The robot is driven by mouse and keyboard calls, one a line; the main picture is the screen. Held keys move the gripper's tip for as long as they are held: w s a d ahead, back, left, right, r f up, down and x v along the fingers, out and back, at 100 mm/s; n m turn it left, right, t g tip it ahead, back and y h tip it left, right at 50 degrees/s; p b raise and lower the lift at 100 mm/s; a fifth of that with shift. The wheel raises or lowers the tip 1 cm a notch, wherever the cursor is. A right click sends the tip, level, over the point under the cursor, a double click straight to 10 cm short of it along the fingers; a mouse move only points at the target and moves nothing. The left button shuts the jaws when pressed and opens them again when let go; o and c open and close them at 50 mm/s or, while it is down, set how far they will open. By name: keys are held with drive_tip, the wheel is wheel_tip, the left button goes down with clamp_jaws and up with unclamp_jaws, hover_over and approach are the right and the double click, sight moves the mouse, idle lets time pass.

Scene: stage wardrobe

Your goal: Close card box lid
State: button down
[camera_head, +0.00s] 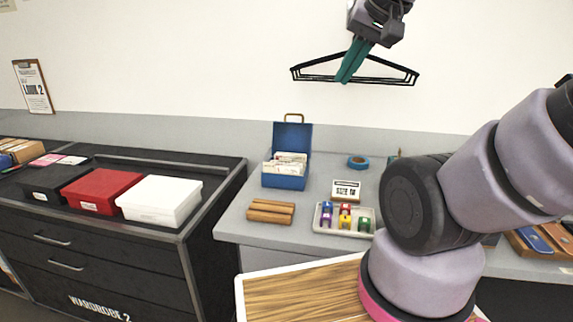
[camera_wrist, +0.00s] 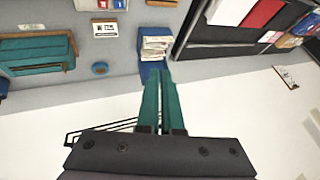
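The blue card box (camera_head: 285,181) stands on the grey counter with its lid (camera_head: 294,137) raised upright at the back, a brass-coloured handle on top. White and cream cards (camera_head: 287,163) fill it. In the wrist view the card box (camera_wrist: 150,72) shows just beyond my fingertips, its cards visible and its lid partly hidden by the fingers. My gripper (camera_head: 347,80), with teal fingers, is high in front of the wall, above and to the right of the box, apart from it. The fingers are close together in the wrist view (camera_wrist: 160,75), with nothing seen between them; whether they meet is unclear.
Black hangers (camera_head: 390,76) are behind my fingers. A wooden block (camera_head: 271,211), small sign (camera_head: 346,191), tray of colored spools (camera_head: 325,221) and blue tape roll (camera_head: 358,162) lie near the box. Red (camera_head: 101,191) and white (camera_head: 159,200) boxes stand left. Counter directly right of the box is clear.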

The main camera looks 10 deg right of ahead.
drive_tip(key=w+a+f+m+g+y, duration=0.1)
drive_tip(key=w+f+y, duration=0.3)
drive_tip(key=w, duration=0.9)
drive_tip(key=w+f+m+y, duration=0.1)
drive_tip(key=w+f+y, duration=0.3)
drive_tip(key=w, duration=0.8)
drive_tip(key=w+d+f+m+t, duration=0.6)
drive_tip(key=w+d+f+t, duration=0.2)
drive_tip(key=w+d+f, duration=0.7)
drive_tip(key=shift+w+a+r, duration=0.25)
drive_tip(key=shift+w+a, duration=1.25)
drive_tip(key=shift+a, duration=0.2)
drive_tip(key=shift+w+a+r, duration=0.2)
drive_tip(key=shift+w+a, duration=1.25)
drive_tip(key=shift+a, duration=0.25)
